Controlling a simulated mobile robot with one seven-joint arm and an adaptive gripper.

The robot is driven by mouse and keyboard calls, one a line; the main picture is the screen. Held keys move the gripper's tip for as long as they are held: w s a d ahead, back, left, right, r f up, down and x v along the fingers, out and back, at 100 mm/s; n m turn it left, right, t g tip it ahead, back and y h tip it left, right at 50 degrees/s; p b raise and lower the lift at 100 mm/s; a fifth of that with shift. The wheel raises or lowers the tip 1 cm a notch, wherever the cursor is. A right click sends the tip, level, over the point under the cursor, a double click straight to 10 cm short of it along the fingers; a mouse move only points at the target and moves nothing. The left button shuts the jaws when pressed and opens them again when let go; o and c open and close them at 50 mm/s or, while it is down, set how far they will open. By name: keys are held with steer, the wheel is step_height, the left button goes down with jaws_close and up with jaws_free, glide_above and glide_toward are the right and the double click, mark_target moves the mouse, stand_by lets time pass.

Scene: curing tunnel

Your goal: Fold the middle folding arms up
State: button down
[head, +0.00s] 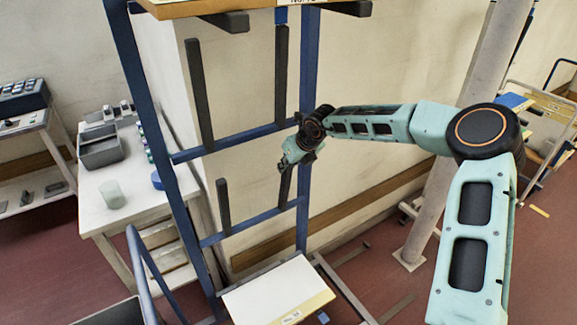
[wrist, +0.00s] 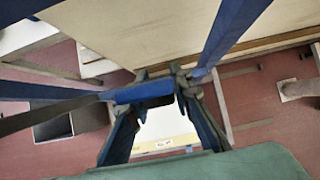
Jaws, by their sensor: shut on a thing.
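The blue rack (head: 133,88) has folding arms at several levels. On its upper crossbar (head: 235,141), the left dark arm (head: 198,95) and the right dark arm (head: 281,75) both stand upright. On the lower crossbar (head: 250,222), the left dark arm (head: 223,206) stands upright and the right dark arm (head: 286,187) rises steeply to my gripper (head: 284,165). My gripper is shut on this right arm near its upper end, though the fingers hide the contact.
A board (head: 190,8) rests on level dark arms at the rack's top. A pale board (head: 278,292) lies at the bottom. A white table (head: 130,190) with a grey bin (head: 100,148) stands left. A pale column (head: 455,140) stands right, behind my arm.

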steer(key=c, duration=1.7)
jaws_free()
steer(key=v, duration=1.2)
steer(key=shift+f, duration=0.1)
